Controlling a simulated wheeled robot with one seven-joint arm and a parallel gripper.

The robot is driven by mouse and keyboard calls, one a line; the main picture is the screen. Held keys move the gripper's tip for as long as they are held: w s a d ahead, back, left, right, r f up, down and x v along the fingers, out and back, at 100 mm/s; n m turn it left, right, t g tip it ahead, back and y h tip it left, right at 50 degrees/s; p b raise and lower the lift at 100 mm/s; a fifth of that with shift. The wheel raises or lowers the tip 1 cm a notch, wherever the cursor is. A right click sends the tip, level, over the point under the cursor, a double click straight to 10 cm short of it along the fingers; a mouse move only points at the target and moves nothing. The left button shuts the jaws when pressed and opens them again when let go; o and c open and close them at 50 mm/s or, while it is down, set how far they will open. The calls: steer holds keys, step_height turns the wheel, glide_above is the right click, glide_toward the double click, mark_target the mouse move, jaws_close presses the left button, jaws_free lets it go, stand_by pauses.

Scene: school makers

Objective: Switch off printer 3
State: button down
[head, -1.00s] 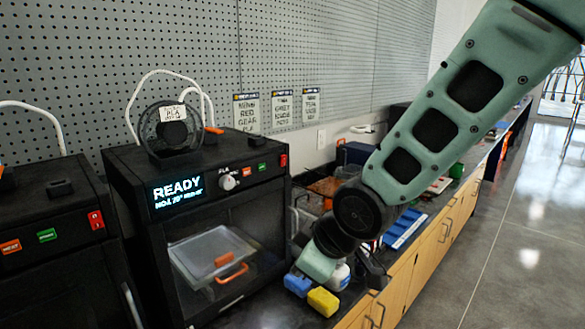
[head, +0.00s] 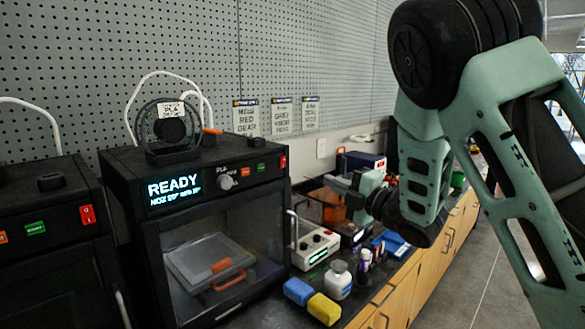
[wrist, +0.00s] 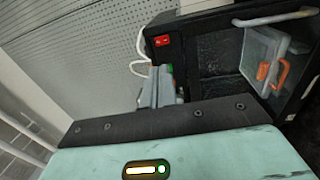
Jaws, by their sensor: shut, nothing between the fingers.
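A black printer (head: 215,205) with a lit READY display (head: 174,190) stands on the counter. A red rocker switch (head: 283,161) is at the right end of its front panel, beside a green and an orange button. Another black printer (head: 50,262) at the left edge has its own red switch (head: 88,215). I cannot read which is printer 3. My gripper (head: 330,182) is shut and empty, right of the READY printer and apart from its switch. In the wrist view, the shut fingers (wrist: 160,84) point toward a printer front with a red switch (wrist: 162,41).
A spool (head: 169,128) sits on top. Pegboard (head: 300,50) is behind. Open floor (head: 490,290) lies right.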

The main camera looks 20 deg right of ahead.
steer(key=shift+r, duration=0.1)
stand_by(0.3)
steer(key=p, duration=0.6)
glide_toward(284, 160)
steer(key=x, duration=0.6)
steer(key=shift+r, duration=0.1)
steer(key=shift+w+a, duration=0.2)
steer(key=shift+w, duration=0.2)
steer(key=shift+b, duration=0.35)
